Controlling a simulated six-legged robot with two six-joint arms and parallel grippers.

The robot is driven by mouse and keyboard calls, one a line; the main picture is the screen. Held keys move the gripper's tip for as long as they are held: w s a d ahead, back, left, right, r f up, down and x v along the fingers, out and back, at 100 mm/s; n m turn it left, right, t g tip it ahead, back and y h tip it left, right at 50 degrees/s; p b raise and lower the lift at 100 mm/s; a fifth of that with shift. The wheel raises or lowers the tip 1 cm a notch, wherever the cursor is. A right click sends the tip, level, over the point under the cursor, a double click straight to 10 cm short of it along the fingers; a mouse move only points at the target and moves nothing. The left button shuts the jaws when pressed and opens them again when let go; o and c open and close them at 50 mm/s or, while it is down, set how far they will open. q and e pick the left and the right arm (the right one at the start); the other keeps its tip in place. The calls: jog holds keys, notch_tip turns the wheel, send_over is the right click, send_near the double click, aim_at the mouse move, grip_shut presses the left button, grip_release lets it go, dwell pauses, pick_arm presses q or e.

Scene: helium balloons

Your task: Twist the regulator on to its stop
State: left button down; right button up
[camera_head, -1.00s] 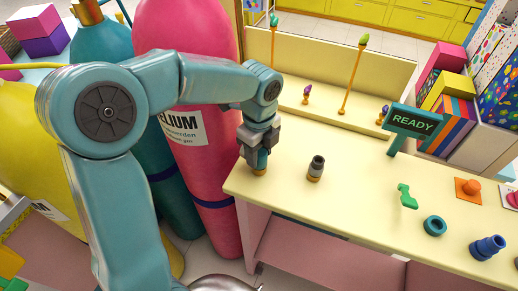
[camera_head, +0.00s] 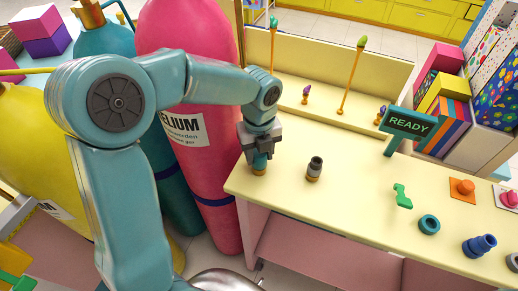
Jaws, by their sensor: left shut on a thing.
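My left gripper (camera_head: 259,153) reaches down to the near left corner of the cream counter (camera_head: 330,205). It is shut on a small teal piece, which I take to be the regulator (camera_head: 260,161). The regulator stands upright on a brass-coloured base (camera_head: 259,171) on the counter top. The jaws hide most of the regulator, so I cannot tell how far it is turned or whether it touches a stop. A dark grey fitting (camera_head: 315,165) with a similar brass base stands apart to the right. My right gripper is not in view.
A pink helium cylinder (camera_head: 215,215) stands close left of the counter. A READY sign (camera_head: 408,123) stands at the back right. A green hook-shaped piece (camera_head: 402,196), a teal ring (camera_head: 429,224) and a blue fitting (camera_head: 479,245) lie on the right. The counter's middle is clear.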

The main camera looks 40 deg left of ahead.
pick_arm(q)
jog(key=shift+s+m, duration=0.15)
jog(key=shift+m, duration=0.15)
jog(key=shift+r, duration=0.1)
jog(key=shift+s+a+r+m+p, duration=0.1)
jog(key=shift+s+r+m+p, duration=0.1)
jog(key=shift+m+p, duration=0.4)
jog(key=shift+m, duration=0.6)
jog(key=shift+w+f+m, duration=0.2)
jog(key=shift+m, duration=0.2)
